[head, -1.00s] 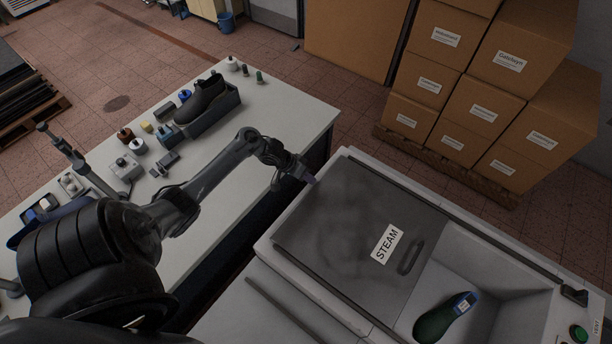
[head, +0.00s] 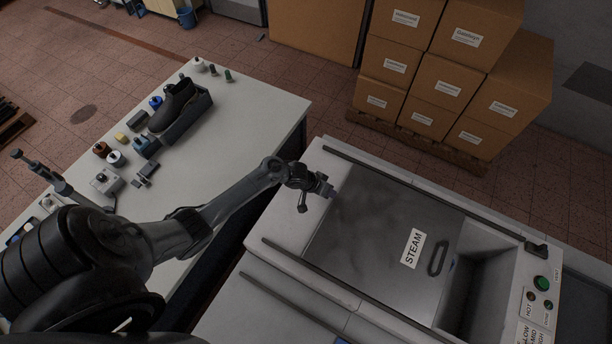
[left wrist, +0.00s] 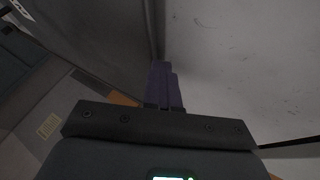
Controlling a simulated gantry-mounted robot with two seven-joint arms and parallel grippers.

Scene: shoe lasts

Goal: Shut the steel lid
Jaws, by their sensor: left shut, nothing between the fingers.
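The steel lid (head: 375,235) is a flat grey plate labelled STEAM, with a slot-shaped handle (head: 437,258) near its right edge. It lies between the rails on top of the white steam box (head: 290,215). Right of the lid, a strip of the box's opening (head: 483,290) is uncovered. My left gripper (head: 331,192) is shut and empty, at the lid's left edge. In the left wrist view its purple fingertips (left wrist: 162,80) are together beside the edge of the dark lid (left wrist: 105,35); whether they touch it is unclear. My right gripper is not in view.
A panel with a green button (head: 541,283) and knobs is at the box's right end. A white table (head: 215,165) with a black shoe (head: 172,108) and small items is on the left. Stacked cartons (head: 435,90) stand behind. Rails (head: 340,285) flank the lid.

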